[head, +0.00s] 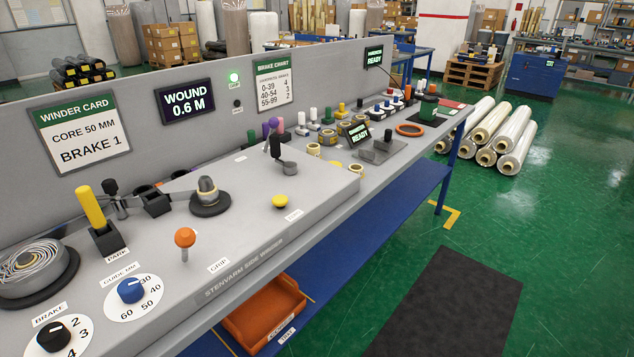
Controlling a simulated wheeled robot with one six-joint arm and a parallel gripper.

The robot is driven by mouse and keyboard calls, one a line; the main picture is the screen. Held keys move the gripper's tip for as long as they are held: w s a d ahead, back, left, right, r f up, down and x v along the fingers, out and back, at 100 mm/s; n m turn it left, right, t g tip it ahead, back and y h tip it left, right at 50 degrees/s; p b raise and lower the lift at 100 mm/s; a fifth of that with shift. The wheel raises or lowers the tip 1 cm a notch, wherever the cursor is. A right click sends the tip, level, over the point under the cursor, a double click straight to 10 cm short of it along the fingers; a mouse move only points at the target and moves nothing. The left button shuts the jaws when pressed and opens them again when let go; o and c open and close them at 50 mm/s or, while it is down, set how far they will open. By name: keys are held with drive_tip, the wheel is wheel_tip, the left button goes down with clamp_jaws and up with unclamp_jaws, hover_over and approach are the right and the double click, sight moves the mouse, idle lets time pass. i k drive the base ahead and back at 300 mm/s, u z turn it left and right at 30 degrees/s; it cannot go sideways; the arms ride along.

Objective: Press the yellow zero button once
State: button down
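The yellow button (280,201) is a low round cap on the right part of the grey winder console (245,225). A small white label (293,215) lies just in front of it; its lettering is too small to read. Nothing touches the button or covers it. A dark display (186,101) on the back panel reads "WOUND 0.6 M". My gripper is not in view.
An orange knob lever (185,238) and a grey roller on a dark base (208,198) stand left of the button. A dark upright arm with a grey cup (289,167) stands just behind it. A yellow lever (92,207) and dials are further left. Space above the button looks clear.

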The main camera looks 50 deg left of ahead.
sight(279, 201)
drive_tip(key=u, duration=0.4)
drive_tip(key=i, duration=1)
drive_tip(key=u, duration=1.3)
drive_tip(key=i, duration=0.65)
drive_tip(key=u, duration=0.5)
